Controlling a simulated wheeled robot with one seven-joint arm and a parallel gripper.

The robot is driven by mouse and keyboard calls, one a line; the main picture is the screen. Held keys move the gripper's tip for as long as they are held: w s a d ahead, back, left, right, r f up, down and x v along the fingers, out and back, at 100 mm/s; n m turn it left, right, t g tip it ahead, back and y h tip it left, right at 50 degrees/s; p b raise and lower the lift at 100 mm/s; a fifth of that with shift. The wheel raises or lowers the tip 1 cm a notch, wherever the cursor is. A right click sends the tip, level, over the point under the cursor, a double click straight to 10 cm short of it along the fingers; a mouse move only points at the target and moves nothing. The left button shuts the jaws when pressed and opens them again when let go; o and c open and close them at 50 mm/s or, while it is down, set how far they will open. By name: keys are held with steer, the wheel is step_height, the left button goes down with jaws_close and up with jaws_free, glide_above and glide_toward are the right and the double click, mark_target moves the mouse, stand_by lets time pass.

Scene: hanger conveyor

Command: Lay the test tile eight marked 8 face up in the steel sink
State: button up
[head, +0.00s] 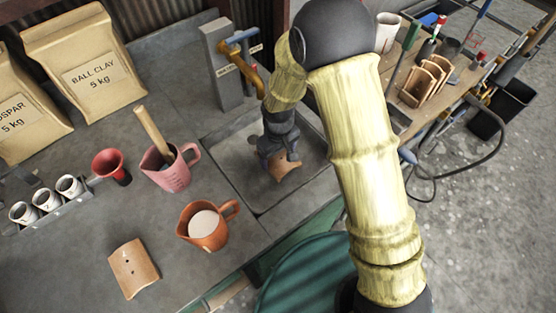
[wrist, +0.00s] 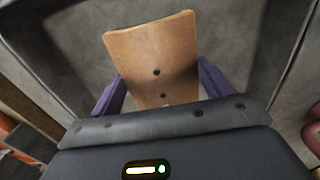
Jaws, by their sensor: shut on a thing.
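My gripper (head: 279,162) is over the steel sink (head: 233,152), pointing down. It is shut on a curved tan tile (head: 288,170). In the wrist view the tile (wrist: 155,55) sits between the two purple fingers, with dark round marks or holes in a line along it. No figure 8 is readable on it. The sink's floor and walls surround the tile in the wrist view; I cannot tell whether the tile touches the floor. A second curved tan tile (head: 133,268) with dark dots lies on the grey counter, apart from my gripper.
A tap (head: 240,38) on a grey post stands behind the sink. Left of the sink are a pink jug (head: 168,172), an orange jug (head: 203,226) and a red funnel (head: 112,166). A green round lid (head: 310,275) is in front. The counter between the jugs and second tile is clear.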

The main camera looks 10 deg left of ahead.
mark_target(278, 157)
steer(key=shift+f, duration=1.85)
steer(key=shift+f, duration=0.15)
steer(key=o, duration=1.2)
step_height(278, 157, up, 12)
steer(key=shift+r+b, duration=0.2)
steer(key=shift+b, duration=0.15)
